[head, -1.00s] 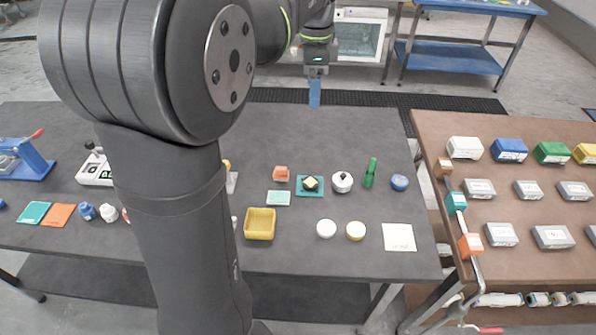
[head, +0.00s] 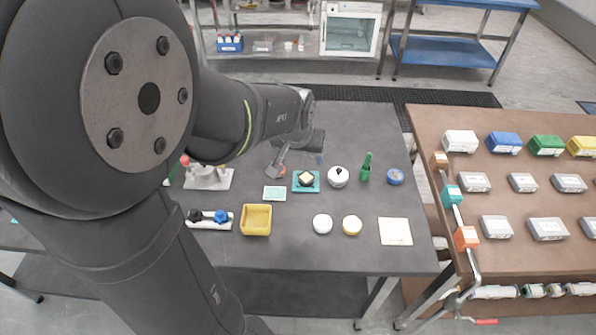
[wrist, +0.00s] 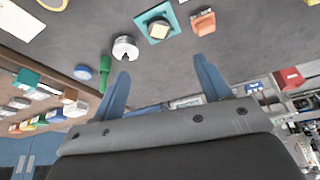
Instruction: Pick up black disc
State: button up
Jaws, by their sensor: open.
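A dark, disc-like piece (head: 299,182) lies on a teal square pad (head: 315,187), with a cream block (head: 306,179) on top of it. The block covers most of it, so I cannot tell its full shape. In the wrist view the dark piece (wrist: 150,26) and its teal pad (wrist: 177,32) are at the top, beyond my fingertips. My gripper (head: 298,162) is just behind the pad in the head view. In the wrist view its two blue fingers (wrist: 162,66) are spread wide with nothing between them.
An orange block (wrist: 203,22) stands beside the pad. A white round pot (head: 338,177), a green bottle (head: 366,167) and a blue round piece (head: 395,177) stand to the right. A yellow tray (head: 244,232) and two white round pieces are in front. The table behind is fairly clear.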

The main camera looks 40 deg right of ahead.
send_over(306, 179)
jog(key=s+a, duration=0.1)
jog(key=a, duration=0.1)
notch_tip(306, 179, down, 10)
jog(key=shift+r, duration=0.15)
jog(key=shift+s+x, duration=0.1)
jog(key=shift+x, duration=1.2)
jog(key=shift+s+x, duration=0.15)
jog(key=shift+x, duration=1.2)
jog(key=c, duration=1.1)
